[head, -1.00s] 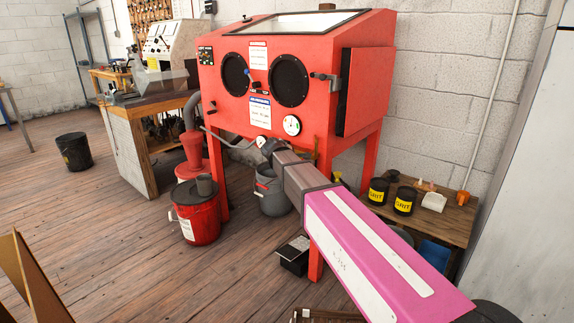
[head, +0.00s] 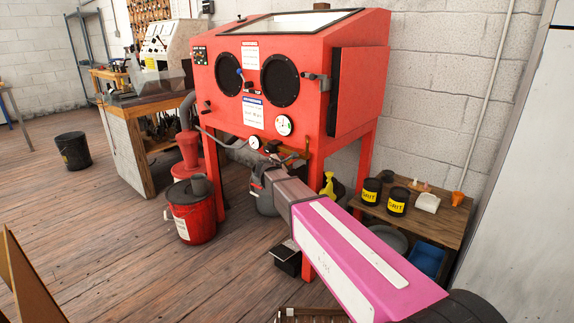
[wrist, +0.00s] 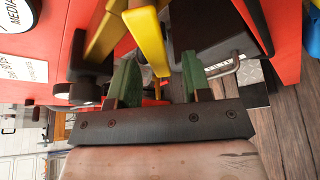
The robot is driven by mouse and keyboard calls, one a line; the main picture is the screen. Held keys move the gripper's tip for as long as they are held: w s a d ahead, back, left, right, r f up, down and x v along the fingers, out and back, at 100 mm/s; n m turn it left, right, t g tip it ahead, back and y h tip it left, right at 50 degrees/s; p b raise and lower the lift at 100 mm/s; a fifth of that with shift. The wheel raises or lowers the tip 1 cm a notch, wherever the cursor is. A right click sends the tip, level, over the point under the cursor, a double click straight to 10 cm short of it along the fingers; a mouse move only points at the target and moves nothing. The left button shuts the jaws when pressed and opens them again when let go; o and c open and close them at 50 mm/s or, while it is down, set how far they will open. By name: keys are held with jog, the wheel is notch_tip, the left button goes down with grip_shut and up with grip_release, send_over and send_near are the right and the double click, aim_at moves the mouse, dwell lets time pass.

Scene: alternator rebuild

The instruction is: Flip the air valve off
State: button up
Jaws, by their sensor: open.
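The red blast cabinet (head: 230,95) stands ahead, with a small round gauge (head: 255,142) under its front edge. In the wrist view a yellow bar (wrist: 149,45), which looks like the air valve's lever, lies just beyond my fingertips, near the middle. A second yellow piece (wrist: 103,38) slants beside it; I cannot tell whether the two are joined. My gripper (wrist: 160,82) is open, its green-padded fingers apart, with nothing clearly held between them. I cannot tell whether either finger touches the bar. In the head view my wrist mostly hides the gripper and the valve.
A black block (wrist: 213,32) sits close to the right finger in the wrist view. A red bucket (head: 194,212) stands on the floor left of the cabinet. A low wooden bench (head: 440,228) with grit cans (head: 397,201) stands at the right. Open wooden floor lies at left.

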aim_at(287, 163)
jog(key=shift+x, duration=1.85)
grip_shut()
jog(key=shift+d, duration=0.1)
jog(key=shift+s+d+f+n+g+h, duration=0.25)
jog(key=shift+s+d+n+g+h, duration=0.25)
jog(key=shift+n, duration=0.4)
jog(key=shift+s+d+f+n+g+h, duration=0.3)
jog(key=shift+s+d+n+g, duration=0.2)
jog(key=shift+n, duration=0.4)
jog(key=shift+s+d+f+n+g+h, duration=0.2)
jog(key=shift+s+d+n+g+h, duration=0.15)
jog(key=shift+d+n, duration=0.4)
jog(key=shift+a+n, duration=0.1)
jog(key=shift+n, duration=0.15)
grip_release()
